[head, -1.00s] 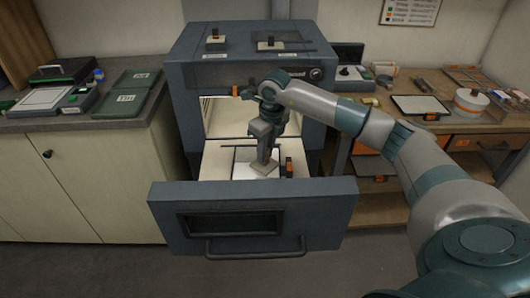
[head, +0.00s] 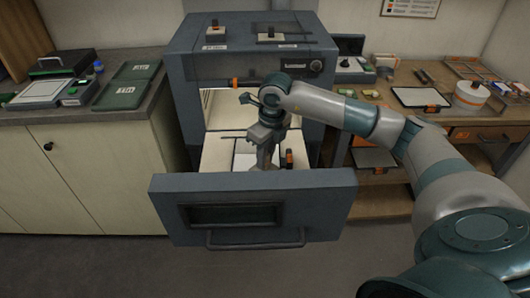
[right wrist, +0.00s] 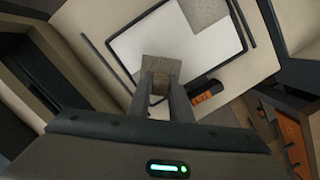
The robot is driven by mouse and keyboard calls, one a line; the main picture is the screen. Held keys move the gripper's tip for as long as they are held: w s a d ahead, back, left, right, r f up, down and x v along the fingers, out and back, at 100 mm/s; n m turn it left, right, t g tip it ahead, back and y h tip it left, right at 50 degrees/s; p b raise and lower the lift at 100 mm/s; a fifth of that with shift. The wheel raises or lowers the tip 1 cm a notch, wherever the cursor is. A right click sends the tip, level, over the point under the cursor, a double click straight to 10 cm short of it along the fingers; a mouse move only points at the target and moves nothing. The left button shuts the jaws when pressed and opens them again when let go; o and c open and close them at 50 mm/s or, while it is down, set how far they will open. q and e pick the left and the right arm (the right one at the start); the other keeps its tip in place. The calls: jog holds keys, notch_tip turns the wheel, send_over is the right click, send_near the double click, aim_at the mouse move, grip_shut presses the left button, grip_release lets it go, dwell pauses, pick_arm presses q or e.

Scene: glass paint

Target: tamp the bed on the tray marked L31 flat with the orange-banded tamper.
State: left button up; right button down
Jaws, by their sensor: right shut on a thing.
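My right gripper (head: 268,158) is over the pulled-out drawer of the grey kiln. In the right wrist view its two fingers (right wrist: 162,100) are shut on a beige-brown block-shaped tool, seemingly the tamper (right wrist: 161,68); no orange band on it can be made out. Below it is a dark-rimmed tray (right wrist: 113,62) with a white bed (right wrist: 190,52). A grey speckled patch (right wrist: 203,12) shows at the bed's far part. The tray (head: 236,153) is partly hidden by my gripper in the head view. I cannot tell whether the tool touches the bed. No L31 mark is readable. My left gripper is not in view.
The drawer front (head: 330,191) stands close in front of my gripper. An orange tag (right wrist: 208,92) is beside the tray. The kiln body (head: 185,95) rises behind.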

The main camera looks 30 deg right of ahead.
jog(key=shift+f, duration=0.1)
dwell(0.3)
jog(key=shift+f+b, duration=0.75)
jog(key=shift+b, duration=0.05)
jog(key=shift+f+b, duration=0.25)
jog(key=shift+b, duration=0.05)
dwell(0.4)
jog(key=shift+s+a+f+b, duration=0.1)
jog(key=shift+s+f+b, duration=0.1)
jog(key=shift+b, duration=0.1)
dwell(1.5)
jog(key=shift+r, duration=0.15)
jog(key=shift+w+r+p, duration=0.15)
jog(key=shift+r+p, duration=0.25)
jog(key=shift+r, duration=0.7)
